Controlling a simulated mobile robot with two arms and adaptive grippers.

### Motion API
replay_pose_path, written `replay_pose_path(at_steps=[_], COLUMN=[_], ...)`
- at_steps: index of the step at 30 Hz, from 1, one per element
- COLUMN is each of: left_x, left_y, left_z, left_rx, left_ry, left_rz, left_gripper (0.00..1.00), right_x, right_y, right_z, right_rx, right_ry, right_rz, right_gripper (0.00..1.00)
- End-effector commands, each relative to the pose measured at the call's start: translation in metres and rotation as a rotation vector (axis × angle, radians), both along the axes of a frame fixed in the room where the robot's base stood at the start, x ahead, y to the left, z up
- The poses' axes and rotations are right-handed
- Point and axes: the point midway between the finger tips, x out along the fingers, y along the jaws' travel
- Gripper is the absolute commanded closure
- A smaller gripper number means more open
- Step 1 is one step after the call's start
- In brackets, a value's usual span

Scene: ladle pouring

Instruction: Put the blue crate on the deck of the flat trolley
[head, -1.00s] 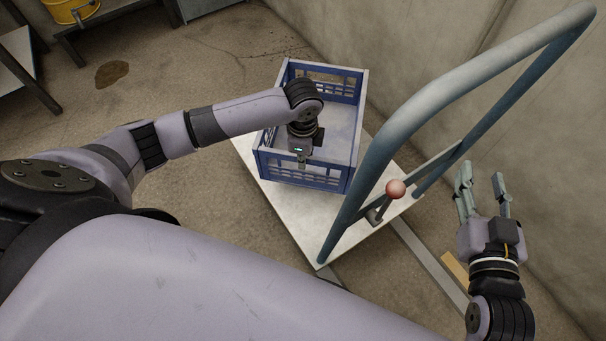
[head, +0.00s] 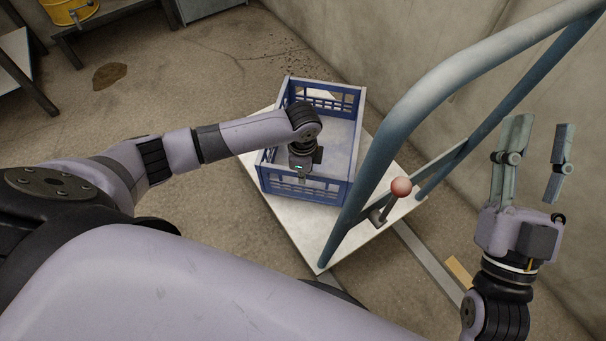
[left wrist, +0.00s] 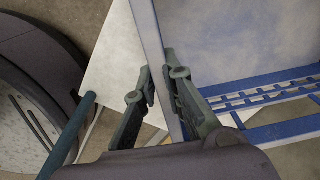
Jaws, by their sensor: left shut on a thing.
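The blue crate (head: 328,192) is over the deck of the flat trolley (head: 300,228), close to the handle side. It looks level and appears to rest on the deck, though its underside is hidden. My left gripper (head: 303,177) is shut on the crate's near wall. In the left wrist view its fingers (left wrist: 160,90) lie on either side of the thin wall of the crate (left wrist: 262,92), with the pale deck (left wrist: 115,62) below. My right gripper (head: 536,162) is open and empty, to the right of the trolley handle.
The trolley's tall tubular handle (head: 400,118) rises between my two grippers. A lever with a red knob (head: 401,187) stands at its foot. A wall runs close along the right.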

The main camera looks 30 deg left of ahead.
Motion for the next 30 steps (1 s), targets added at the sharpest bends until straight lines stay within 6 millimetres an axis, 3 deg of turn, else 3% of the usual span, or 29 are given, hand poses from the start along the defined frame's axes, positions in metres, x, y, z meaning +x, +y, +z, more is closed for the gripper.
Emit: replay_pose_path(at_steps=[13,14,22,30], left_x=[0.0025,0.0000,0.0003,0.0003], left_y=[-0.0003,0.0000,0.0002,0.0003], left_z=[-0.0018,-0.0045,-0.0042,-0.0041], left_rx=[-0.001,0.000,0.000,0.000], left_ry=[-0.008,0.000,-0.001,-0.001], left_rz=[0.000,0.000,0.000,0.000], left_gripper=[1.00,0.90,0.72,0.70], right_x=[-0.0027,-0.0024,-0.0023,-0.0023], right_y=[-0.0002,-0.0002,-0.0002,-0.0003], right_z=[0.0042,0.0035,0.0033,0.0032], right_rx=[0.007,0.006,0.006,0.006], right_ry=[-0.023,-0.020,-0.021,-0.020], right_rz=[0.001,0.001,0.001,0.000], right_gripper=[0.60,0.60,0.60,0.60])
